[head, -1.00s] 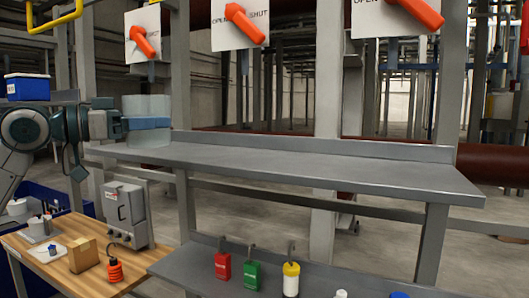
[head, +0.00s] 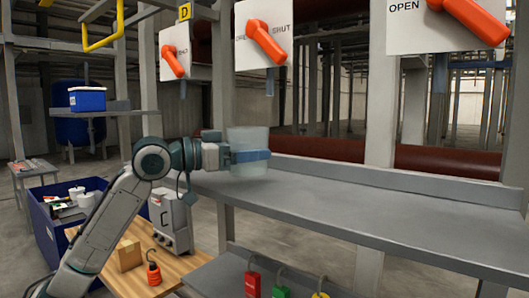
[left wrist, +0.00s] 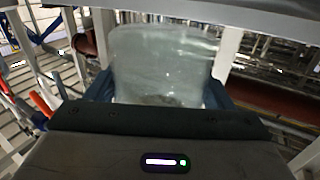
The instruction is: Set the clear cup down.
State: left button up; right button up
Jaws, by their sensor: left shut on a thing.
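The clear cup (head: 249,139) is upright in my left gripper (head: 250,156), whose blue fingers close around its middle. In the head view it shows at the left end of the grey steel shelf (head: 390,218), overlapping the shelf's left end in the picture. I cannot tell whether the cup's base touches the shelf or hangs clear of it. In the left wrist view the cup (left wrist: 162,60) fills the space between the two fingers and looks see-through. My right gripper is in neither view.
The grey shelf top is bare to the right of the cup. Below are a wooden table (head: 128,283) with a cardboard box (head: 129,255), an orange padlock (head: 153,272), and a lower shelf with red (head: 252,284) and green padlocks. Orange valve handles (head: 266,42) hang on panels above.

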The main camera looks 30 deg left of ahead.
aim_at(262, 162)
pick_arm(q)
jog(key=shift+w+d+f+p, duration=0.1)
jog(key=shift+w+d+p, duration=0.15)
jog(key=shift+d+p, duration=0.05)
jog(key=shift+w+d+f+p, duration=0.3)
jog(key=shift+w+f+p, duration=0.1)
jog(key=shift+w+f, duration=0.1)
jog(key=shift+w+d+f+p, duration=0.25)
jog(key=shift+w+f+p, duration=0.1)
jog(key=shift+w+f, duration=0.15)
jog(key=shift+w+d+f, duration=0.1)
jog(key=shift+w+f, duration=0.15)
jog(key=shift+s, duration=0.2)
jog(key=shift+f, duration=0.1)
jog(key=o, duration=0.9)
jog(key=shift+c, duration=0.2)
jog(key=shift+o, duration=0.7)
jog(key=shift+w, duration=0.1)
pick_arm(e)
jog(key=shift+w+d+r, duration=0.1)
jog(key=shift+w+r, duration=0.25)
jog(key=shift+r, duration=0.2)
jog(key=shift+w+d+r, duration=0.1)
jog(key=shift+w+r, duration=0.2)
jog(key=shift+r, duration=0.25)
